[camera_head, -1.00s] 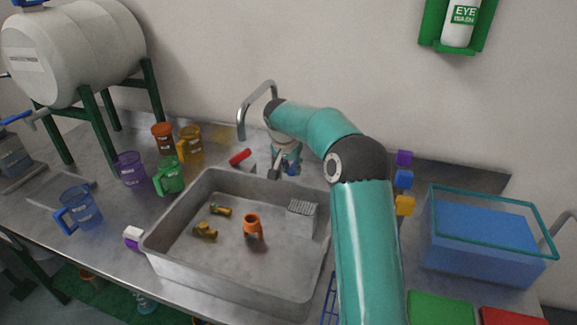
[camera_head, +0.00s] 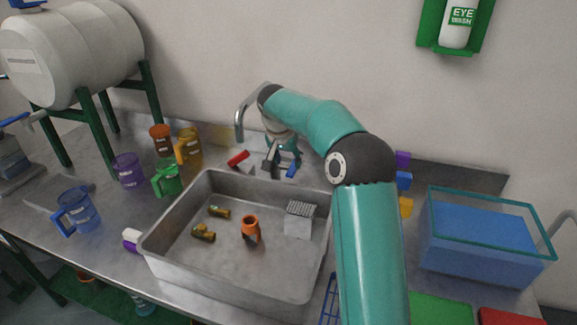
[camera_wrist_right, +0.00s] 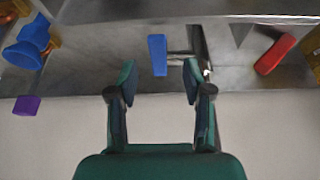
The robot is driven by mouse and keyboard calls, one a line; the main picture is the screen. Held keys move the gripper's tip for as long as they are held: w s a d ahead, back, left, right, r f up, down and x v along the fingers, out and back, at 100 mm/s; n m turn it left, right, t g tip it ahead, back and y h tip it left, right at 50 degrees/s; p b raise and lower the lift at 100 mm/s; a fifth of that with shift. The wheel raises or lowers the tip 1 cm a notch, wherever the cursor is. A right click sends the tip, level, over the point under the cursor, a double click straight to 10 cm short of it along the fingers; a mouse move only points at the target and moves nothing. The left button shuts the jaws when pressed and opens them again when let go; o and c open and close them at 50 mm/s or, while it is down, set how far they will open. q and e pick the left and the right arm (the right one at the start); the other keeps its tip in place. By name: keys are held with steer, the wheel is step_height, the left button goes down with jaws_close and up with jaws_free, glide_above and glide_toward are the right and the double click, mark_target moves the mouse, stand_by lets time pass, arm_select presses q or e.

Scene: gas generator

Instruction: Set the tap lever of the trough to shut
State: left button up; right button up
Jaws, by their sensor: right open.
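The trough (camera_head: 170,262) is a grey rectangular basin in the bench, with a curved metal spout (camera_head: 240,118) behind it. A blue lever (camera_head: 292,171) and a red lever (camera_head: 238,158) stand at its back edge. My right gripper (camera_head: 283,162) is open, pointing down behind the trough, at the blue lever. In the right wrist view, the blue lever (camera_wrist_right: 157,55) shows between the two fingertips, apart from both; the red lever (camera_wrist_right: 275,53) is off to the right. I cannot tell which lever is the trough's tap lever. My left gripper is not in view.
Brass fittings, an orange piece (camera_head: 251,231) and a grey block (camera_head: 299,221) lie in the trough. Coloured jugs stand left of it, near a white tank (camera_head: 75,50) on green legs. A blue glass-rimmed tank (camera_head: 480,235) is at right.

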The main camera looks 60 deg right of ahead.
steer(key=w+v, duration=0.1)
steer(key=v, duration=0.6)
steer(key=shift+s+r, duration=0.25)
steer(key=shift+s, duration=0.15)
steer(key=shift+a, duration=0.1)
